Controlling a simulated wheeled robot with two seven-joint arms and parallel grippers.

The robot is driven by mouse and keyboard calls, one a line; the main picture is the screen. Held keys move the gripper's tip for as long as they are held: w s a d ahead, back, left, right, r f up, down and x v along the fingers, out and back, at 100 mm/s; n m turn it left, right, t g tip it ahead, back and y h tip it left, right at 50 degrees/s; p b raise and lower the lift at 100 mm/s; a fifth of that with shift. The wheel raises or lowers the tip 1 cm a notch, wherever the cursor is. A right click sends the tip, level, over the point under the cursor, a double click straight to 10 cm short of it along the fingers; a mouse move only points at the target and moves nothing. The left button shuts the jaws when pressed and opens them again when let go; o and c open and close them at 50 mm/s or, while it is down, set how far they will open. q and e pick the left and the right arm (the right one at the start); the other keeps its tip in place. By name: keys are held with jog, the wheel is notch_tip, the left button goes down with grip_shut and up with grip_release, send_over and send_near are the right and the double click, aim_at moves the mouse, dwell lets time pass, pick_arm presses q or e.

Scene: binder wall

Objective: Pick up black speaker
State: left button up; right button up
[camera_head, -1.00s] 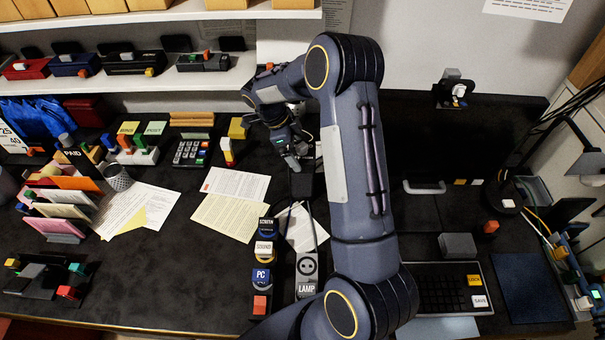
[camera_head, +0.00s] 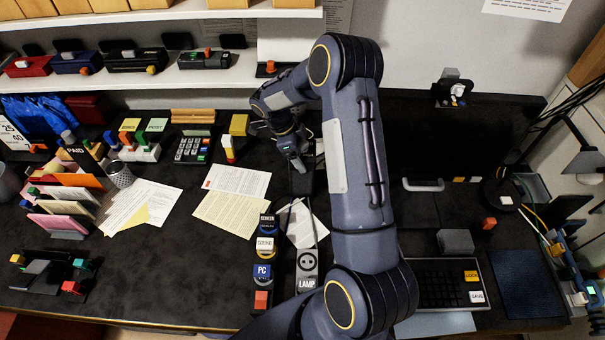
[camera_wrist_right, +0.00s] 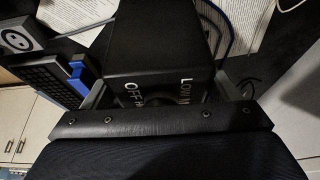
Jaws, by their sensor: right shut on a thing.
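The black speaker (camera_head: 303,183) stands on the dark desk near the back, left of my right forearm, which partly hides it. In the right wrist view the speaker (camera_wrist_right: 160,40) is a dark box with white lettering including "OFF" and "LOW". My right gripper (camera_head: 296,164) reaches down onto the speaker from behind. In the wrist view its fingers (camera_wrist_right: 165,90) lie on either side of the speaker, shut on it. I cannot tell from these views whether the speaker is clear of the desk. My left gripper is not in view.
A power strip (camera_head: 307,262) and a row of labelled switches (camera_head: 264,270) lie in front of the speaker. Papers (camera_head: 232,205) lie to the left.

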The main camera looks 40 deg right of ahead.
jog(key=c, duration=0.5)
jog(key=shift+o, duration=0.2)
jog(key=shift+r, duration=0.1)
jog(key=shift+r, duration=0.1)
